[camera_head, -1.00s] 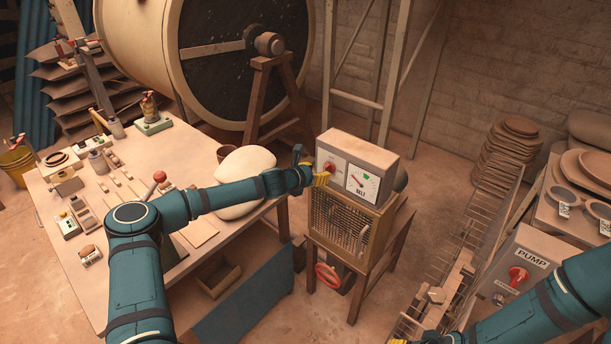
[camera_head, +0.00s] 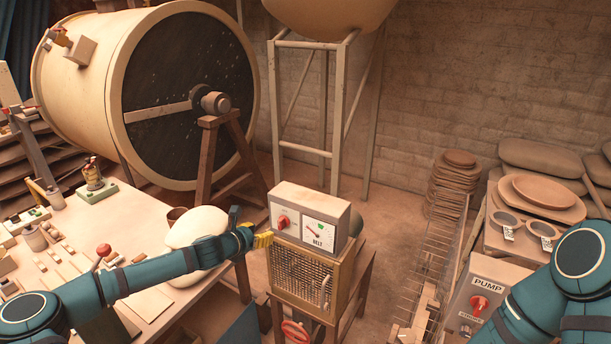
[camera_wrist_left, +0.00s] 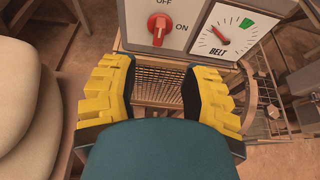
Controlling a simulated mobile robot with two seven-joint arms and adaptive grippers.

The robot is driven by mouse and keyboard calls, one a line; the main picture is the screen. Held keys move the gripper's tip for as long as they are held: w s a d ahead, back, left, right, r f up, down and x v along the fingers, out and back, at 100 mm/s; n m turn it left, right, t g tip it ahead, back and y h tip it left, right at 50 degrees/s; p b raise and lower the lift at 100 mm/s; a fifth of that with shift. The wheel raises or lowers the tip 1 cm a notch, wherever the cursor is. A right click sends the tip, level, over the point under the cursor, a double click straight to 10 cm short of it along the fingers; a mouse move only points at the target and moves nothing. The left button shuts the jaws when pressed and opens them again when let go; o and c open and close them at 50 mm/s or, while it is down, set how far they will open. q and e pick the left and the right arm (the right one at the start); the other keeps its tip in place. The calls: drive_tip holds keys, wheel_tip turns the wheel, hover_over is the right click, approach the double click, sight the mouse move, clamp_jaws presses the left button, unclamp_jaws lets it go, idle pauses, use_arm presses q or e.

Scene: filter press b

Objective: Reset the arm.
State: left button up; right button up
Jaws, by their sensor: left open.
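My left gripper (camera_head: 264,240) is open and empty, just left of and below the red knob (camera_head: 283,222) on the grey belt control box (camera_head: 330,207). In the left wrist view its two yellow-padded fingers (camera_wrist_left: 160,88) are spread apart, with the knob (camera_wrist_left: 160,27) beyond them and not touched. The knob has OFF marked above and ON to its right; its grip looks roughly upright, toward OFF. The belt gauge (camera_wrist_left: 228,32) has a red needle tilted to the upper left, away from its green zone. My right arm enters at the right; its gripper is out of view.
A workbench (camera_head: 150,300) with small tools and a pale sack (camera_head: 196,240) lies left of the box. A mesh-fronted cabinet (camera_head: 298,273) stands under it. A pump box (camera_head: 485,285) is at the right, beside a wire rack. A large drum (camera_head: 110,90) stands behind.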

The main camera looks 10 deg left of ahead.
use_arm(q)
drive_tip(key=s+d+f+m+g+h+b, duration=0.1)
drive_tip(key=s+d+f+m+g, duration=0.2)
drive_tip(key=s+d+f+m, duration=0.6)
drive_tip(key=s+d+f+m+g+h+b, duration=0.1)
drive_tip(key=s+d+f+m+g, duration=0.35)
drive_tip(key=d, duration=0.65)
drive_tip(key=s+a+f+m+g+y, duration=0.1)
drive_tip(key=s+a+f+m, duration=0.1)
drive_tip(key=s+m, duration=0.6)
drive_tip(key=s+a+f+m+g+y+b, duration=0.1)
drive_tip(key=s+f+m, duration=0.3)
drive_tip(key=s+m, duration=0.4)
drive_tip(key=s+g, duration=0.1)
drive_tip(key=s, duration=0.3)
drive_tip(key=shift+s+a+f+m+y, duration=0.2)
drive_tip(key=shift+a+f+m+y, duration=0.15)
drive_tip(key=shift+y, duration=0.05)
drive_tip(key=shift+o, duration=0.3)
